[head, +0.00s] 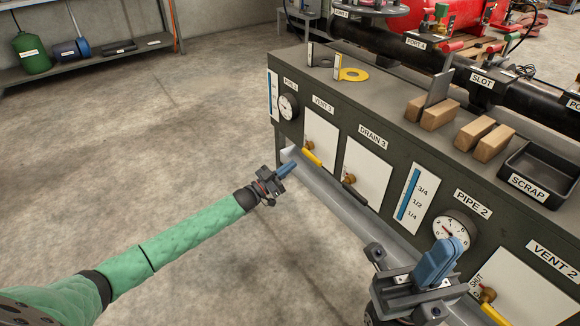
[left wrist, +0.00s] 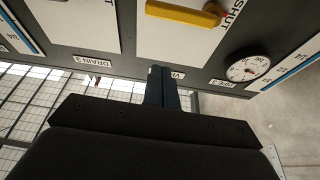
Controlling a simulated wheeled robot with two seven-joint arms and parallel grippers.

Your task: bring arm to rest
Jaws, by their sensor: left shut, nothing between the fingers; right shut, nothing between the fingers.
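My left arm reaches in from the left in a green sleeve. My left gripper (head: 287,169) has blue fingers and is shut and empty in front of the bench's front panel, near the vent 3 plate. In the left wrist view the shut left fingers (left wrist: 161,72) point at the panel, just below a yellow handle (left wrist: 184,13). My right gripper (head: 443,255) is at the lower right, its blue fingers shut and empty, in front of the panel by the pipe 2 gauge (head: 450,229).
A shelf (head: 90,62) stands at the far left. The floor (head: 150,140) between is clear.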

